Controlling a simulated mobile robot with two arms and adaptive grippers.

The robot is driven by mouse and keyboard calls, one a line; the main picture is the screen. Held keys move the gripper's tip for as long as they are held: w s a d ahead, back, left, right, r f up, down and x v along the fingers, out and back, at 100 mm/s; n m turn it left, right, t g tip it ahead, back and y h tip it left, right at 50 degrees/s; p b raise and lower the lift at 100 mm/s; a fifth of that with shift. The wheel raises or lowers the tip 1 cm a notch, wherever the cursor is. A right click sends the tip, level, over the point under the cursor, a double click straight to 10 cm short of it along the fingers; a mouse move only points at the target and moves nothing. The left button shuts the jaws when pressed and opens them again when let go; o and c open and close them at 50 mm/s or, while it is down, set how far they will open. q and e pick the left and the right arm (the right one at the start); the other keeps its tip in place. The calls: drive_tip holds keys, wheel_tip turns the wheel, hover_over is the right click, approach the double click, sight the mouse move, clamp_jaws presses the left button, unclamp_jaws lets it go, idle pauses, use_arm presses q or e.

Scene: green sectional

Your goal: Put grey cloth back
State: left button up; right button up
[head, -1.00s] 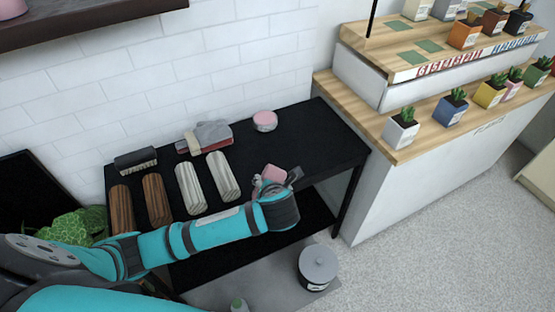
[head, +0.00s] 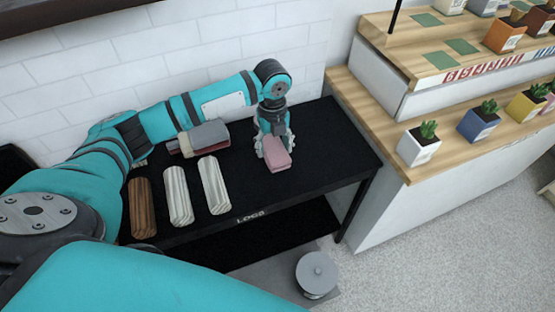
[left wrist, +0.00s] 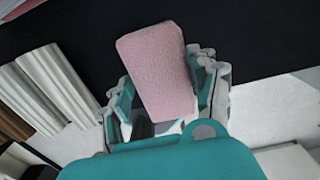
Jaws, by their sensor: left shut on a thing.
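A grey folded cloth (head: 209,134) lies on top of a pinkish-red folded cloth (head: 180,147) at the back of the black table (head: 325,150), partly behind my left arm. My left gripper (head: 275,148) points down over the right part of the table, to the right of that stack. It is shut on a pink cloth-like block (head: 280,160). In the left wrist view the pink block (left wrist: 158,70) sits between the two fingers (left wrist: 165,100). I cannot tell whether the block touches the table. My right gripper is not in view.
White logs (head: 178,196) and a brown log (head: 143,208) lie on the table's left half. The table's right end is clear. A wooden-topped counter (head: 415,165) with potted plants stands at the right. A grey lidded pot (head: 316,273) stands low in front.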

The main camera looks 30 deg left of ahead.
sight(271, 151)
use_arm(q)
drive_tip(key=f, duration=0.1)
drive_tip(key=s+f, duration=0.1)
drive_tip(key=shift+s+f, duration=0.2)
drive_tip(key=shift+f, duration=0.2)
drive_tip(key=f, duration=0.3)
drive_tip(key=shift+w+f, duration=0.2)
drive_tip(key=shift+w, duration=0.05)
drive_tip(key=shift+f, duration=0.3)
drive_tip(key=o, duration=1)
drive_tip(key=shift+o, duration=0.2)
drive_tip(key=shift+r, duration=0.45)
wheel_tip(271, 151, up, 11)
drive_tip(key=shift+r, duration=0.1)
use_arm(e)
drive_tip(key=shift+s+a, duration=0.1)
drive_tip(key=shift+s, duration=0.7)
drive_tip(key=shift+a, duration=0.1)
